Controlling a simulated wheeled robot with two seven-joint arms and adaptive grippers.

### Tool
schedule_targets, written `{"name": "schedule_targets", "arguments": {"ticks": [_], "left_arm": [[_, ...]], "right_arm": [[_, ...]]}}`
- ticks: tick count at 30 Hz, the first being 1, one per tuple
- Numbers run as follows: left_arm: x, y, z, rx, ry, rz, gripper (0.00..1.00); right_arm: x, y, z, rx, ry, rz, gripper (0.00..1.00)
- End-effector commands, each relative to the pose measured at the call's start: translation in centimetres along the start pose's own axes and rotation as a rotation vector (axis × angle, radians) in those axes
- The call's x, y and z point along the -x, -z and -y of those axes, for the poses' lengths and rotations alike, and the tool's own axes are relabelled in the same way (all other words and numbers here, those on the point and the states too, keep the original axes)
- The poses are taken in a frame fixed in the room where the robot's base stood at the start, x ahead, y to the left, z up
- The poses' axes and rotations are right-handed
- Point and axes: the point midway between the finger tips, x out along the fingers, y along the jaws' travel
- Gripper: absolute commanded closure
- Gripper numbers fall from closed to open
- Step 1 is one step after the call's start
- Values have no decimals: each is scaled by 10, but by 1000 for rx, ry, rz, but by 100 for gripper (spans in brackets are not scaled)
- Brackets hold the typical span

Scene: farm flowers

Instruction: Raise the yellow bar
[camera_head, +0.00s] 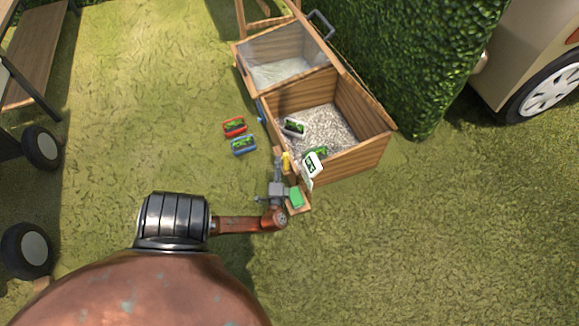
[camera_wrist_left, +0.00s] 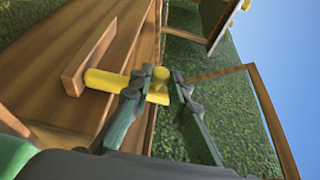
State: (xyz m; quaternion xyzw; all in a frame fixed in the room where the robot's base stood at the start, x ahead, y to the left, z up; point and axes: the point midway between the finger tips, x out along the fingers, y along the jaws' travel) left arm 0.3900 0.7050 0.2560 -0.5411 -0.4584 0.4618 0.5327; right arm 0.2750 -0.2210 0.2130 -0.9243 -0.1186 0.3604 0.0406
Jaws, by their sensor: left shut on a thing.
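The yellow bar (camera_head: 286,161) shows as a small yellow piece at the near left side of a wooden box. In the left wrist view the yellow bar (camera_wrist_left: 104,81) is a short cylinder coming out of a wooden strip, with its far end between my finger tips. My left gripper (camera_head: 279,160) reaches it from below and is shut on it; the left wrist view shows the two dark green fingers (camera_wrist_left: 163,82) on either side of its end. The fingers partly hide the bar. My right gripper is not in view.
The wooden box (camera_head: 357,161) has two compartments, one holding gravel-like material. White-and-green packs (camera_head: 294,127) are in and by it. A red pack (camera_head: 235,126) and a blue pack (camera_head: 243,145) lie on the grass. A hedge (camera_head: 415,60) stands behind. The grass at right is clear.

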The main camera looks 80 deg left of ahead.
Motion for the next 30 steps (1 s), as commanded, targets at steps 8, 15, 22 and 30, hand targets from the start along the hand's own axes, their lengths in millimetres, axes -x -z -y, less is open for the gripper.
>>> {"name": "schedule_targets", "arguments": {"ticks": [8, 15, 22, 30], "left_arm": [[1, -6, -1, -12, 25, 9, 100], [1, -6, -2, -13, 25, 10, 100], [1, -6, -1, -13, 25, 10, 71], [0, -5, -1, -12, 25, 9, 66]], "right_arm": [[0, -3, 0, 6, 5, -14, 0], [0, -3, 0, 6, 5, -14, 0], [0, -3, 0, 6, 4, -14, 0], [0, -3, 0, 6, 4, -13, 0]]}}
